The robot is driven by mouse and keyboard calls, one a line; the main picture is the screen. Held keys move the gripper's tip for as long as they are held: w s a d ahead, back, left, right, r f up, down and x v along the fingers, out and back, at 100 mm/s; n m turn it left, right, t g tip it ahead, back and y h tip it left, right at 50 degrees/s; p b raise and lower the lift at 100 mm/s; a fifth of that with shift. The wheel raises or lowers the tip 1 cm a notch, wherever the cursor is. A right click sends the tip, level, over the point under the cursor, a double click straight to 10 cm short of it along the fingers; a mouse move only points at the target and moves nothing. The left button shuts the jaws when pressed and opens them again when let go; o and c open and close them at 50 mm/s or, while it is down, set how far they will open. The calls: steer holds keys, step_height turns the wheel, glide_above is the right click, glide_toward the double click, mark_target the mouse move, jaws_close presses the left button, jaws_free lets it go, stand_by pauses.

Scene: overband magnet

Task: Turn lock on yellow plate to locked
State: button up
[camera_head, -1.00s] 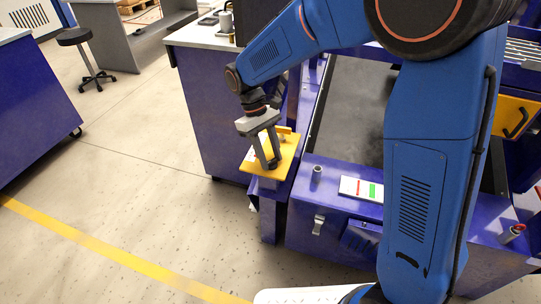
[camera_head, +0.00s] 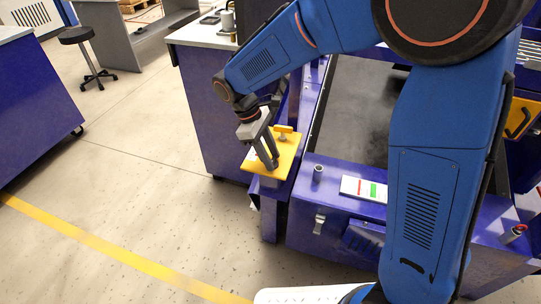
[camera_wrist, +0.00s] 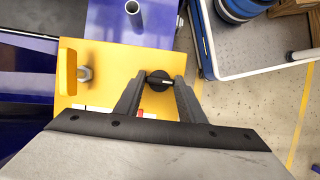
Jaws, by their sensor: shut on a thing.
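The yellow plate (camera_head: 287,163) sits on a blue stand at the left front of the purple machine. In the wrist view the plate (camera_wrist: 110,62) carries a dark round lock (camera_wrist: 158,88) with a narrow bar across it. My gripper (camera_head: 272,164) points down onto the plate, tilted. In the wrist view my gripper's fingertips (camera_wrist: 158,80) are on both sides of the lock's bar, shut on it. The fingers hide part of the lock, and in the head view it is mostly covered. White and red marks on the plate show partly behind my gripper.
A yellow handle (camera_head: 283,130) on a grey stem stands on the same plate, close to my gripper; it also shows in the wrist view (camera_wrist: 68,73).

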steer(key=o, duration=1)
steer(key=shift+o, duration=0.2)
steer(key=v, duration=1.7)
steer(key=shift+r, duration=0.2)
